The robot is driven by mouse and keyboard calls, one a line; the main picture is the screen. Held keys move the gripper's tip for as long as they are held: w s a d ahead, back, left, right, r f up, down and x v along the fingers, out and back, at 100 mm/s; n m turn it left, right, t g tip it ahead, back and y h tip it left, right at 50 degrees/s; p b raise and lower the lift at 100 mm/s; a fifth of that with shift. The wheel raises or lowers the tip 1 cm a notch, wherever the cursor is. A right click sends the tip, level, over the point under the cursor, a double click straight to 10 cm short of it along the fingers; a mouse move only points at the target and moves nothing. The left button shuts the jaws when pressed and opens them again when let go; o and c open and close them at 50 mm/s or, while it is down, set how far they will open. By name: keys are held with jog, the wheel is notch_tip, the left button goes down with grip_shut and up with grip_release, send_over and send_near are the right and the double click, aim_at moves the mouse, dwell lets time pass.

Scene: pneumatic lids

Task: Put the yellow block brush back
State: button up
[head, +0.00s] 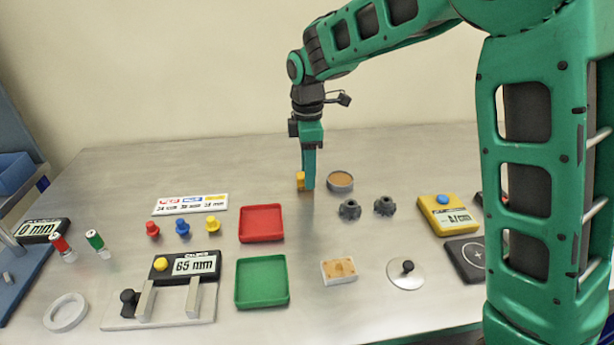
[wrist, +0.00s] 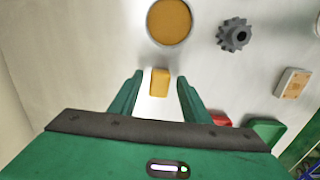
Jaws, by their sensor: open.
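The yellow block brush (head: 300,181) stands on the metal table at the back middle, partly hidden by my gripper (head: 308,184) in the head view. In the wrist view the yellow block (wrist: 159,82) lies between the two green fingertips of my gripper (wrist: 159,84), with a gap on each side. My gripper is open, points down and holds nothing. Its fingers are low, near the table. The bristles of the brush cannot be made out.
A round tin with tan filling (head: 340,181) stands just right of the brush. Two dark gears (head: 349,209) lie further right. A red tray (head: 262,224), a green tray (head: 262,281) and a white block with a tan top (head: 338,270) are nearer the front.

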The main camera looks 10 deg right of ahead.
notch_tip(320, 180, up, 10)
dwell(0.4)
jog(key=shift+r, duration=0.1)
jog(key=s+d+f+m, duration=0.1)
jog(key=s+d+m, duration=0.5)
jog(key=d, duration=0.5)
jog(key=s+d+m, duration=0.6)
jog(key=s+d, duration=0.1)
jog(key=d, duration=0.5)
jog(key=s+d+f+m, duration=0.2)
jog(key=s+d+m, duration=0.1)
jog(key=s, duration=0.4)
jog(key=s+d+f+m, duration=0.3)
jog(key=s+m, duration=0.2)
jog(key=s, duration=0.2)
jog(key=s+d+f+m, duration=0.2)
jog(key=s+d+m, duration=0.1)
jog(key=s, duration=0.4)
jog(key=shift+f+m, duration=0.25)
jog(key=shift+m, duration=0.45)
